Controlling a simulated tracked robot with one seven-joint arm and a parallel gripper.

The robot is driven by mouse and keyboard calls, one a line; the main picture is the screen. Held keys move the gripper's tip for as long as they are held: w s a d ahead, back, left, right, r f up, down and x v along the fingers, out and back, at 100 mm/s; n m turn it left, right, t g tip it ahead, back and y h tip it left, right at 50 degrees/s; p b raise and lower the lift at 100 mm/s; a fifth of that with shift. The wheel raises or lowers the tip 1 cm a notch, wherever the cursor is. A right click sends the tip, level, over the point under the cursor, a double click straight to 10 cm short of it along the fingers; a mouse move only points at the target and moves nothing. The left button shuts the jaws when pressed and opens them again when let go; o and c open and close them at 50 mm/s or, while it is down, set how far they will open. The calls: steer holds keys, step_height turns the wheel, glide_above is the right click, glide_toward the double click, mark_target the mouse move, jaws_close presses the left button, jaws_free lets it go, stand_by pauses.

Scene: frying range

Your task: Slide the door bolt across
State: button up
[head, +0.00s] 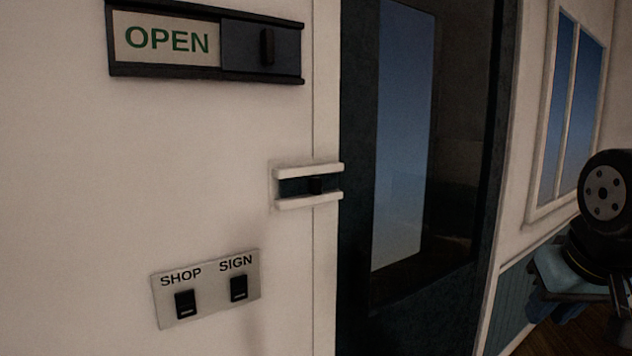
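The dark door (355,250) with a tall glass pane stands just right of the bolt.
An OPEN sign (165,39) with a dark slider (262,47) is above left. A switch plate (210,289) marked SHOP and SIGN is below left. A window (575,110) is in the right wall. The space before the bolt looks clear.

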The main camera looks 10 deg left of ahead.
steer(key=w+a+r+n, duration=0.1)
steer(key=w+a+r, duration=0.1)
steer(key=w+a+r+n, duration=0.1)
steer(key=w+a+r, duration=0.1)
steer(key=a+r, duration=0.1)
steer(key=w+a+r, duration=0.2)
steer(key=shift+w+a+r+n+h, duration=0.1)
steer(key=shift+a+r+n+h, duration=0.2)
steer(key=shift+a+n, duration=0.1)
jaws_close()
steer(key=a+r+n, duration=0.1)
steer(key=a+r, duration=0.3)
steer(key=a, duration=0.7)
steer(key=a+r+n+t, duration=0.1)
steer(key=a+r, duration=0.4)
steer(key=a, duration=0.5)
steer(key=a+r+n, duration=0.2)
steer(key=a+r, duration=0.3)
steer(key=a, duration=0.6)
steer(key=shift+w+a+n+t, duration=0.2)
steer(key=shift+a+n+t, duration=0.1)
steer(key=shift+a+t, duration=0.1)
